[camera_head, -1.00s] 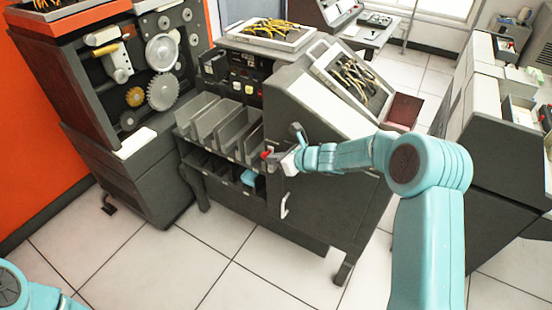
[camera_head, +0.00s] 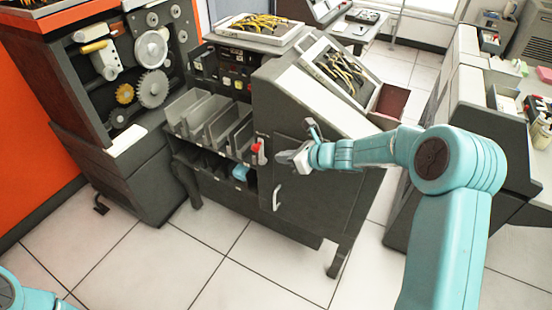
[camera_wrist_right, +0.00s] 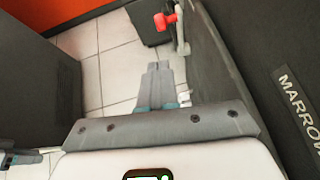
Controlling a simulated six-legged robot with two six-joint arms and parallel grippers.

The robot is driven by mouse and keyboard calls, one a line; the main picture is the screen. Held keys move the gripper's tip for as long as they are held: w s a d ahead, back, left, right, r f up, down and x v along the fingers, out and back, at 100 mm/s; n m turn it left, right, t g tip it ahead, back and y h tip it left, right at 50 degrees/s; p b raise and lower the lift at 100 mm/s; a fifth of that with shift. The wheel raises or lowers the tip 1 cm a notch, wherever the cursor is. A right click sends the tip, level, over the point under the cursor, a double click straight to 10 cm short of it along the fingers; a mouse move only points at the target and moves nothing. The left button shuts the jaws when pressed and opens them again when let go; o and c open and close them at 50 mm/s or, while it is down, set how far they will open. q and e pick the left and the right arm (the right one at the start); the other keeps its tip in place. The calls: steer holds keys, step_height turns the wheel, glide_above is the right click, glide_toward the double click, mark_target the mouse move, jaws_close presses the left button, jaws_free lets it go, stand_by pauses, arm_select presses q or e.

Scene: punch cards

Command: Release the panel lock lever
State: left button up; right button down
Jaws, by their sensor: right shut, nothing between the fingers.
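The lock lever, with a red grip (camera_head: 256,149), is at the front edge of the dark panel (camera_head: 315,180) on the cabinet's side. Its red knob also shows at the top of the right wrist view (camera_wrist_right: 163,21), on a pale bracket. My right gripper (camera_head: 281,157) is just right of the lever in the head view, apart from it. Its fingers (camera_wrist_right: 158,70) are shut with nothing between them, and a gap lies between their tips and the knob. Only part of my left arm shows at the lower left corner; its gripper is out of view.
A white handle (camera_head: 277,197) sits on the panel below the lever. Grey card trays (camera_head: 208,119) stand left of it. A machine with gears (camera_head: 153,89) is at the left, and another grey cabinet (camera_head: 460,85) at the right. The tiled floor (camera_head: 200,260) in front is clear.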

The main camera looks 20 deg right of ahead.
steer(key=v, duration=0.5)
steer(key=shift+d+r, duration=0.1)
steer(key=shift+r, duration=0.25)
steer(key=shift+s, duration=0.1)
